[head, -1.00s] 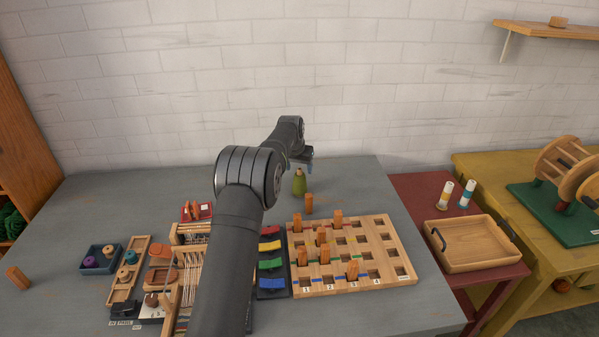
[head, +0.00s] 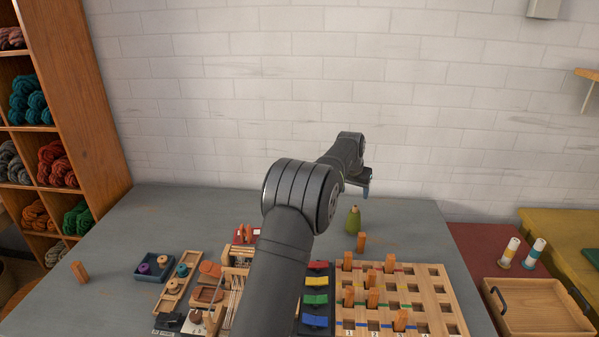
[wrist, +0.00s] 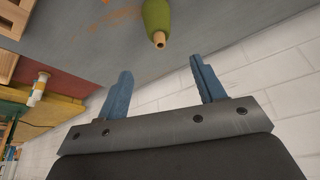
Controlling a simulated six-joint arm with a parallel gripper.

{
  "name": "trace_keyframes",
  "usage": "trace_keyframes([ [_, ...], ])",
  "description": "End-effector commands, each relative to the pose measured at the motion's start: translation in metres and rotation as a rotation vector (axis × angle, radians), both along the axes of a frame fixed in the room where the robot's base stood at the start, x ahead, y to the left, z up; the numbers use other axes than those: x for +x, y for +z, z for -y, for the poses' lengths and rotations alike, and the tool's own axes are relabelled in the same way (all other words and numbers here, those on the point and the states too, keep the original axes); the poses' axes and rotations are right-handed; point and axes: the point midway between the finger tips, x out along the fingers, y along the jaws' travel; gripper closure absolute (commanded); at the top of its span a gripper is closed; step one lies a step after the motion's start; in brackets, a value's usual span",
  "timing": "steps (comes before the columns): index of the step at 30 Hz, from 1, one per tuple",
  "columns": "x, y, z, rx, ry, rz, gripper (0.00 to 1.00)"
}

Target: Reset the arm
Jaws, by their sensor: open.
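My gripper (head: 367,190) is at the end of my raised arm, above the back part of the grey table (head: 140,215). In the wrist view its two blue fingers (wrist: 164,88) stand wide apart with nothing between them. A green cone-shaped object (head: 353,220) with a wooden tip stands on the table near and below the gripper. It also shows in the wrist view (wrist: 157,18), beyond the fingers and apart from them. My arm hides part of the small loom and the table behind it.
A wooden pegboard (head: 430,290) with several orange pegs stands front right, beside a rack of coloured pieces (head: 316,299). One orange block (head: 361,242) stands behind it, another (head: 79,271) at far left. A wooden tray (head: 540,310) is at right; wool shelves (head: 95,130) stand left.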

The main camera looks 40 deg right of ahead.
Motion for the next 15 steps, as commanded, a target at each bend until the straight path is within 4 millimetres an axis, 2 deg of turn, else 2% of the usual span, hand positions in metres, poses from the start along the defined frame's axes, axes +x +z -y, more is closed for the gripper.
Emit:
trace_keyframes([
  [5,0.002,-0.02,0.006,0.003,0.0,-0.002,0.37],
  [15,0.011,-0.075,0.028,0.003,0.0,-0.001,0.37],
])
